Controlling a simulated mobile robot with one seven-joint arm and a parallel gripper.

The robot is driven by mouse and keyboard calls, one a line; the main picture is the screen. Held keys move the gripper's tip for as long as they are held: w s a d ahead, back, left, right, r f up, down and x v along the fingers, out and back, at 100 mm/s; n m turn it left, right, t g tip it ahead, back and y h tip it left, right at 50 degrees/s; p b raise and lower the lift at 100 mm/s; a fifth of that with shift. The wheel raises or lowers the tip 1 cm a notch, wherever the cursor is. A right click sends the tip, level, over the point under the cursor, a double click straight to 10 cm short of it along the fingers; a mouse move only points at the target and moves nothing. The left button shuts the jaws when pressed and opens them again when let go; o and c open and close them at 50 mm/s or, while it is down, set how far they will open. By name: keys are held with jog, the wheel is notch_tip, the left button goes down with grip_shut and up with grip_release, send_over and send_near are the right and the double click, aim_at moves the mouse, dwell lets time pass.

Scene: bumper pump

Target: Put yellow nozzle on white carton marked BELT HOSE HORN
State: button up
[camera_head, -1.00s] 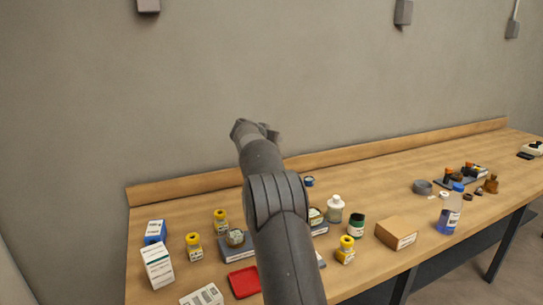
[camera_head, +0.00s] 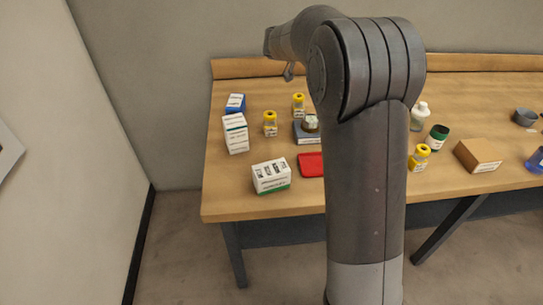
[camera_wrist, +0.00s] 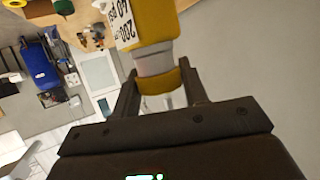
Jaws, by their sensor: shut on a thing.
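My gripper (camera_wrist: 160,84) is shut on a yellow bottle-shaped piece, which I take as the yellow nozzle (camera_wrist: 158,25). Its yellow cap end is between the fingers, a pale neck shows beyond, and a white printed label is on its body, cut off by the top edge. In the head view my arm hides the gripper and the held piece. A white carton with a green lower edge (camera_head: 271,176) lies at the table's front left, printed in dark letters. A second white carton (camera_head: 236,133) stands upright behind it. I cannot read either for certain.
Yellow-capped bottles (camera_head: 270,123) (camera_head: 299,104) (camera_head: 419,157) stand on the wooden table (camera_head: 225,203). A red tray (camera_head: 311,165) lies right of the front carton; a blue box (camera_head: 236,102) stands behind the upright one. A brown box (camera_head: 478,155) is farther right.

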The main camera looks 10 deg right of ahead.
jog(key=s+a+f, duration=0.1)
jog(key=s+a, duration=0.2)
jog(key=s, duration=0.5)
jog(key=s+a+f+m+g, duration=0.1)
jog(key=s+a+f, duration=0.15)
jog(key=s, duration=0.65)
jog(key=s+a, duration=0.3)
jog(key=s, duration=0.5)
jog(key=shift+m+g+h, duration=0.3)
jog(key=shift+w+a+f, duration=0.65)
jog(key=shift+a+f, duration=1.15)
jog(key=shift+f, duration=0.1)
jog(key=shift+w+a+f, duration=0.7)
jog(key=shift+a+f, duration=1.15)
jog(key=shift+w+a+f, duration=0.65)
jog(key=shift+a+f, duration=1.15)
jog(key=shift+f, duration=0.1)
jog(key=shift+f, duration=0.1)
jog(key=o, duration=1.1)
jog(key=shift+o, duration=0.2)
